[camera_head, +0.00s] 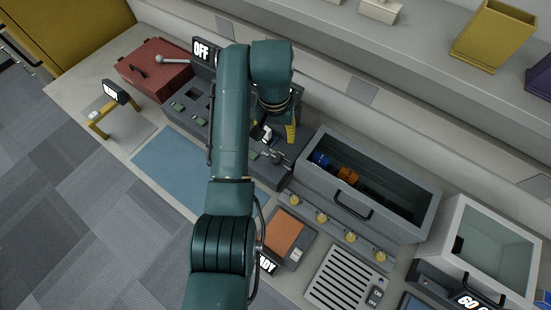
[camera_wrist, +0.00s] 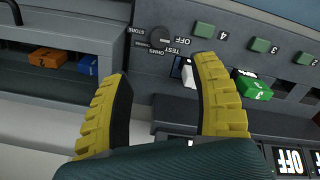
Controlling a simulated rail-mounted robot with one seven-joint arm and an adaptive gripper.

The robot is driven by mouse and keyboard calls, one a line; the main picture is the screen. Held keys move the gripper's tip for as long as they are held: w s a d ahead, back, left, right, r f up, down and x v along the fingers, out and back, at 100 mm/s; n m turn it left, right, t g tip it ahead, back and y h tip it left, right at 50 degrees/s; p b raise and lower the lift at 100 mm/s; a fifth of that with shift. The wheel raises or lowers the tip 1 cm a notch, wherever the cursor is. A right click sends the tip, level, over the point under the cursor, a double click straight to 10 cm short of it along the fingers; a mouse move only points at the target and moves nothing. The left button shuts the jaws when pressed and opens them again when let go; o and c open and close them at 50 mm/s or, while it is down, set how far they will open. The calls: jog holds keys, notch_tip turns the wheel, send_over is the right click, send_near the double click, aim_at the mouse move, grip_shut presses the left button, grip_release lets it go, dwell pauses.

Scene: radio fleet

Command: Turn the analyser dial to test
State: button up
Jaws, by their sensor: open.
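The analyser (camera_head: 190,118) is a long dark grey unit with green buttons; my arm covers much of it in the head view. Its dial (camera_wrist: 158,38) is a grey knob with a bar handle in the wrist view, with labels OFF, TEST, OHMS and STORE around it, upside down. I cannot tell which label it points to. In the head view a grey knob (camera_head: 274,157) shows just below my gripper. My gripper (camera_wrist: 166,70) is open, its yellow fingers apart and nothing held between them. The dial appears beyond the fingertips, not between the pads.
A white and dark module (camera_wrist: 187,74) and a green block (camera_wrist: 252,86) sit by the right finger in the wrist view. An open grey drawer (camera_head: 420,225) holds orange and blue blocks. A red case (camera_head: 155,66) stands left. The blue mat (camera_head: 180,168) is clear.

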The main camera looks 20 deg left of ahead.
aim_at(276, 158)
notch_tip(276, 158, down, 14)
jog(key=shift+d+r+b, duration=0.1)
jog(key=shift+r+b, duration=0.05)
jog(key=shift+b, duration=0.7)
grip_shut()
